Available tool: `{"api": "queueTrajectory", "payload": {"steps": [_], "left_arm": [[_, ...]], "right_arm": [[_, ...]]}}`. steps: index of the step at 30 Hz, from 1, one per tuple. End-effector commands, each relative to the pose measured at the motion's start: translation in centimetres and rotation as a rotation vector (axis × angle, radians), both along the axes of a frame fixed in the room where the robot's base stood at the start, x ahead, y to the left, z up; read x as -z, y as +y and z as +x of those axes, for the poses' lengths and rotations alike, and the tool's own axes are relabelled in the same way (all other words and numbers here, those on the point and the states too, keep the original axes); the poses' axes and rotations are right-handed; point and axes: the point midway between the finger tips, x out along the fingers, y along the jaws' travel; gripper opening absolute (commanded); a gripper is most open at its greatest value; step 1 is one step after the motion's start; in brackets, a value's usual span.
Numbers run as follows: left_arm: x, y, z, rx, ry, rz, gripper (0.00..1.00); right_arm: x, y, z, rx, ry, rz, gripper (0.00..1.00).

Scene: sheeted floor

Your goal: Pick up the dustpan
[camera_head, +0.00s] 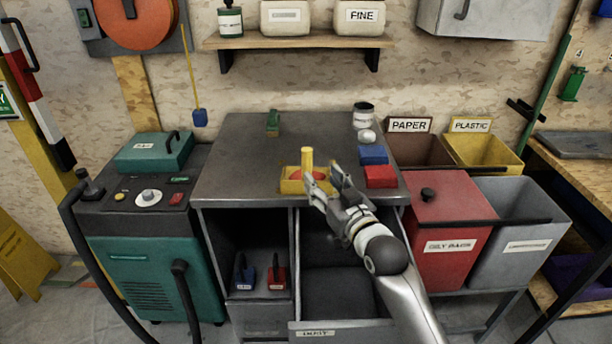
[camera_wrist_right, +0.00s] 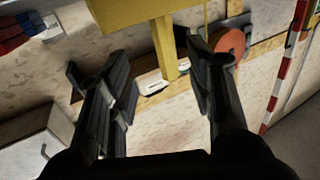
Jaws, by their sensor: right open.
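The yellow dustpan (camera_head: 291,187) sits on the dark top of the workbench, near its front edge. Its yellow handle (camera_head: 307,160) stands upright. My right gripper (camera_head: 322,176) is open, just right of the handle, with its fingers pointing at the pan. In the right wrist view the dustpan (camera_wrist_right: 125,13) fills the top, and its handle hangs down into the gap between the open fingers of my right gripper (camera_wrist_right: 150,57). I cannot tell whether a finger touches it. Something red shows in or behind the pan, partly hidden. My left gripper is out of view.
A blue block (camera_head: 373,154) and a red block (camera_head: 380,177) lie right of the gripper. A jar (camera_head: 363,115) and a green item (camera_head: 273,123) stand further back. An open drawer (camera_head: 340,331) is below my right arm. The bench top left of the pan is clear.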

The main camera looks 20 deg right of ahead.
Motion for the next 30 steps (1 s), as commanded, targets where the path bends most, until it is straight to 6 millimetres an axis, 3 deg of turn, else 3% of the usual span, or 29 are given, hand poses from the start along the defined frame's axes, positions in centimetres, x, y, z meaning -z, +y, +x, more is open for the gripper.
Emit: {"api": "queueTrajectory", "payload": {"steps": [5,11,21,30], "left_arm": [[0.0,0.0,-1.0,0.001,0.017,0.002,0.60],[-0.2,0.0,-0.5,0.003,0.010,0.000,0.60],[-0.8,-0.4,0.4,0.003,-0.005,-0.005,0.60],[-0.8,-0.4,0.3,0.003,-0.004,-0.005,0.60]], "right_arm": [[0.0,0.3,2.1,0.001,0.000,0.001,0.48],[-0.2,0.6,3.2,0.000,-0.001,0.001,0.48],[-0.4,1.6,7.1,0.001,0.000,-0.001,0.48],[-0.3,1.7,7.6,0.001,0.001,-0.001,0.48]]}}
